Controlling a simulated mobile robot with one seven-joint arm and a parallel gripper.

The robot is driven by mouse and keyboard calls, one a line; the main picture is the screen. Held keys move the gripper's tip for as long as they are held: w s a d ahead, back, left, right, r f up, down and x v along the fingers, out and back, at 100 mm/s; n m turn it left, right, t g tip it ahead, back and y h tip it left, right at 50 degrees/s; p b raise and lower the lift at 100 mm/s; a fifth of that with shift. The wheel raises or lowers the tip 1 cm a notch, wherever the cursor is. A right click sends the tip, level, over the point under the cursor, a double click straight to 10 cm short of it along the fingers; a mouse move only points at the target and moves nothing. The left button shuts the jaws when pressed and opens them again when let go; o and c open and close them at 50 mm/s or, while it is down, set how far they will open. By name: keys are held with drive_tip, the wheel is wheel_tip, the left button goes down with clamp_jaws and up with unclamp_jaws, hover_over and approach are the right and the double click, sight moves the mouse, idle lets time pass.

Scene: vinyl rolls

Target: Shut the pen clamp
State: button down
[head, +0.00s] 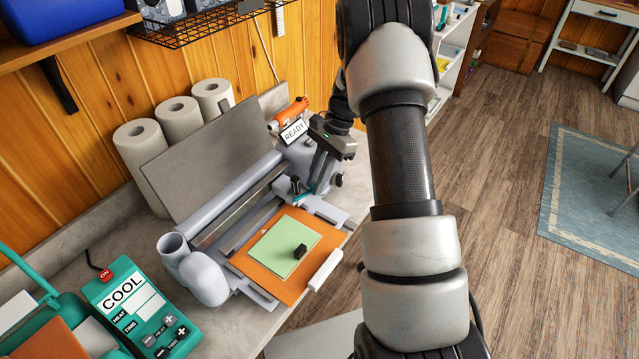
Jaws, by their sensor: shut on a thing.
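A grey cutting machine (222,207) stands on the counter, with a carriage on its rail near the right end. The pen clamp (312,188) is a small part with teal on the carriage, beside a short dark upright cylinder (295,184). My gripper (318,178) reaches down from behind at the carriage and is shut on the clamp part. The fingers cover much of it, so I cannot tell whether the clamp is open or closed. An orange sheet with a green sheet (276,246) and a small black block (300,251) lies at the machine's front.
A READY sign (293,131) and an orange tool (291,112) are behind the carriage. Paper rolls (178,118) stand by the wall. A teal COOL control box (136,308) sits at the lower left. A wire shelf (205,22) hangs above.

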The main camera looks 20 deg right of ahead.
drive_tip(key=shift+w+a+n+g+h, duration=0.25)
drive_tip(key=shift+w+n, duration=0.2)
drive_tip(key=shift+n, duration=0.4)
drive_tip(key=shift+w+a+n+g+h, duration=0.15)
drive_tip(key=shift+w+n+g, duration=0.25)
drive_tip(key=shift+n, duration=0.45)
drive_tip(key=c, duration=1.7)
unclamp_jaws()
drive_tip(key=v, duration=1.7)
drive_tip(key=shift+d+r, duration=0.15)
drive_tip(key=shift+r, duration=0.05)
